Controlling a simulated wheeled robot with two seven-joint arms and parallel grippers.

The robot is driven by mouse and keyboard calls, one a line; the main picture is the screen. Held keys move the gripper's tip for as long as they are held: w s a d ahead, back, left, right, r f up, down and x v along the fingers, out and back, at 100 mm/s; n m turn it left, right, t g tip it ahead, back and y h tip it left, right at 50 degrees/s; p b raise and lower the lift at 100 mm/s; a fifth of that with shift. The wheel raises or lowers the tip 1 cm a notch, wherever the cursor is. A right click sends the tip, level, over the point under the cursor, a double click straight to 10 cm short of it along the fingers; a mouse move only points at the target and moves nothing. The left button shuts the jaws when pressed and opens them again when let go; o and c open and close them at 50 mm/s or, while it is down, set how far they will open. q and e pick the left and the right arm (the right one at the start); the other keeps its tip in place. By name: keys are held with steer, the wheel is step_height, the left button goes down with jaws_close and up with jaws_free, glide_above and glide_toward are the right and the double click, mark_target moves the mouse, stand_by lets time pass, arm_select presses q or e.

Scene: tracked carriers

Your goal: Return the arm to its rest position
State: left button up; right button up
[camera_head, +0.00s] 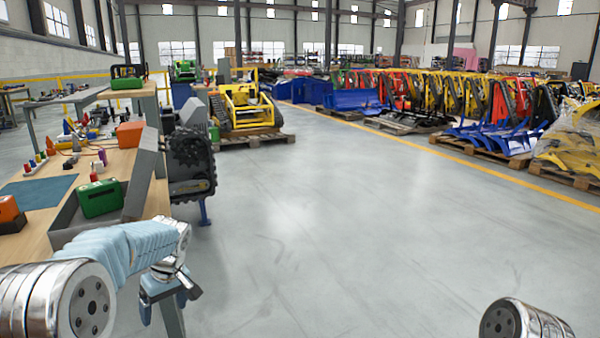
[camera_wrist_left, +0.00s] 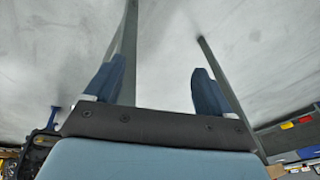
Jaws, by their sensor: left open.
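My left arm (camera_head: 125,248) comes in from the lower left, its light blue links bent downward at the wrist. My left gripper (camera_head: 168,298) hangs low in front of the workbench, beside its right end, over the floor. In the left wrist view the left gripper (camera_wrist_left: 157,88) has its two blue fingers well apart, with nothing between them but grey floor behind. Of my right arm only a silver joint (camera_head: 520,322) shows at the bottom right edge. The right gripper is out of view.
The wooden workbench (camera_head: 150,201) at left holds a grey tray (camera_head: 70,220) with a green case (camera_head: 99,198), an orange box (camera_head: 130,134) and small parts. A black track unit (camera_head: 190,165) stands at its right side. The floor (camera_head: 330,230) to the right is clear.

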arm_select(q)
steer(key=s+d+f+m+h, duration=0.25)
steer(key=d+f, duration=0.35)
steer(key=f, duration=0.5)
steer(key=s+d+f+m+h, duration=0.2)
steer(key=s+d+f+m, duration=0.3)
steer(key=f, duration=0.7)
steer(key=s+d+f+h, duration=0.1)
steer(key=s+d+f, duration=0.3)
steer(key=s+d, duration=0.2)
steer(key=s+d+f+m+h, duration=0.1)
steer(key=s+d+f, duration=0.4)
steer(key=s, duration=0.5)
steer(key=shift+d+h, duration=0.45)
steer(key=shift+d, duration=0.7)
